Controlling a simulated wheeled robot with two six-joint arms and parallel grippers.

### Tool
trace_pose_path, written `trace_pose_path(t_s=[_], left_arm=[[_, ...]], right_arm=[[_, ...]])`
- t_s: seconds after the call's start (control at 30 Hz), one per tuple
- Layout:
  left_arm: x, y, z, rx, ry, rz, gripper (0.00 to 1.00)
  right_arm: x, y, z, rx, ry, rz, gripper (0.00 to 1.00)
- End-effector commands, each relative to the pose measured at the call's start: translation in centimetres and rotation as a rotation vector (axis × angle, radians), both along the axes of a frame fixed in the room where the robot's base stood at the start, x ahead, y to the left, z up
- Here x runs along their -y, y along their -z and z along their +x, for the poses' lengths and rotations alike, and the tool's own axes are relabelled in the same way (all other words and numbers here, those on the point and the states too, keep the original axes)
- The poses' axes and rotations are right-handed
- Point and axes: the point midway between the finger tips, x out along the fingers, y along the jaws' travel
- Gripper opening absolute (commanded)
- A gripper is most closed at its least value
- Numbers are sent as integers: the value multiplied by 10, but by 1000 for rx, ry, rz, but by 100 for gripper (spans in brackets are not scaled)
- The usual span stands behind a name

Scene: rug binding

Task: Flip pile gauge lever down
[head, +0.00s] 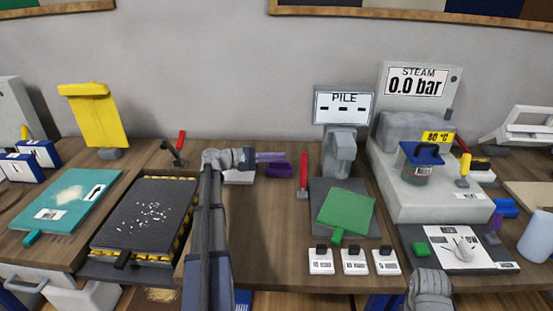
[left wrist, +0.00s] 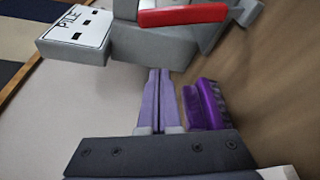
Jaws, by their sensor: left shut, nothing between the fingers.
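The pile gauge (head: 341,145) is a grey stand with a PILE display (head: 343,107) showing dashes. Its red lever (head: 304,172) stands upright at the gauge's left side. In the left wrist view the display (left wrist: 80,28) is upper left and the red lever (left wrist: 182,15) is at the top. A green swatch (head: 345,213) lies on the gauge's dark base. My left gripper (head: 284,157) is shut and empty, left of the lever and apart from it, pointing toward it. Its purple fingers (left wrist: 158,98) are together in the wrist view. My right gripper's fingers are out of view.
A purple block (head: 279,171) lies just below my left fingers, also in the wrist view (left wrist: 207,105). A steam unit (head: 417,82) stands right of the gauge. Several small labelled blocks (head: 354,262) line the front edge.

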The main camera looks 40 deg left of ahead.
Motion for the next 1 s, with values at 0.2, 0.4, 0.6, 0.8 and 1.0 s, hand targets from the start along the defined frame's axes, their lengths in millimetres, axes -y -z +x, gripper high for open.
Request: trace_pose_path(t_s=[0.2, 0.4, 0.6, 0.8, 1.0], left_arm=[[31, 7, 36, 0, 3, 0, 0], [53, 0, 38, -1, 0, -1, 0], [61, -5, 23, 0, 0, 0, 0], [63, -6, 19, 0, 0, 0, 0], [63, -6, 19, 0, 0, 0, 0]], right_arm=[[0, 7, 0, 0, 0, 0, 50], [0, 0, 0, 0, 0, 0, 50], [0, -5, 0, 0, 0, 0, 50], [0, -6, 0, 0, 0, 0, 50], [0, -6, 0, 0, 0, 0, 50]])
